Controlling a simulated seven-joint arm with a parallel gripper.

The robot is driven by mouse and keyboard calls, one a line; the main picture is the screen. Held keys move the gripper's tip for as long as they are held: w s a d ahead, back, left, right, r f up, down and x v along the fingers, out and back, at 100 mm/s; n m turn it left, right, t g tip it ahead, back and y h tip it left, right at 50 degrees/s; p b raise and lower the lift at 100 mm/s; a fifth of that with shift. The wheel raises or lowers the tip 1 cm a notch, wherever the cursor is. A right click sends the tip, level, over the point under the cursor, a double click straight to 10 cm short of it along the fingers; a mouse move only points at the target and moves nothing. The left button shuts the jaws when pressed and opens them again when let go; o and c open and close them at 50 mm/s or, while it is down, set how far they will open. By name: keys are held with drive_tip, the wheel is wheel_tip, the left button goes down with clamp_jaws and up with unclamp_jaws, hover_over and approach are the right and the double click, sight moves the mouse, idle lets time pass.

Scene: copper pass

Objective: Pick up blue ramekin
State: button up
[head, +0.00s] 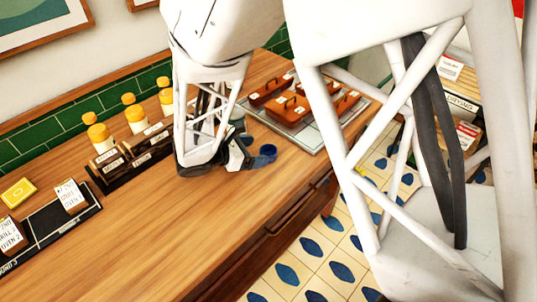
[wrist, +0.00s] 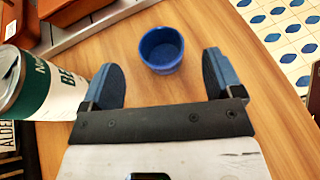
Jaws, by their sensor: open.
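The blue ramekin (wrist: 162,50) stands upright on the wooden counter in the wrist view, and it looks empty. It sits just beyond and between the tips of my gripper (wrist: 161,75), whose two blue-padded fingers are spread wide with nothing between them. In the head view the blue ramekin (head: 264,152) shows small beside my gripper (head: 240,160), at its right. My arm hides part of the counter around it there.
A green and white can (wrist: 40,85) stands close to the left finger. A tray (head: 300,135) with brown handled boxes (head: 290,108) lies behind the ramekin. The front counter is clear, ending above a tiled floor (head: 325,255).

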sight(275, 149)
drive_tip(key=shift+d, duration=0.15)
drive_tip(key=shift+x, duration=2.6)
drive_tip(key=shift+f, duration=0.15)
drive_tip(key=c, duration=1)
drive_tip(key=shift+r, duration=0.85)
wheel_tip(275, 149, up, 2)
drive_tip(key=s+d, duration=0.1)
drive_tip(key=s, duration=0.4)
drive_tip(key=s+d+r, duration=0.1)
drive_tip(key=s+d, duration=0.1)
drive_tip(key=s, duration=0.3)
drive_tip(key=s+d, duration=0.1)
drive_tip(key=s, duration=0.4)
drive_tip(key=shift+s+d+r, duration=0.15)
drive_tip(key=shift+s+r, duration=0.05)
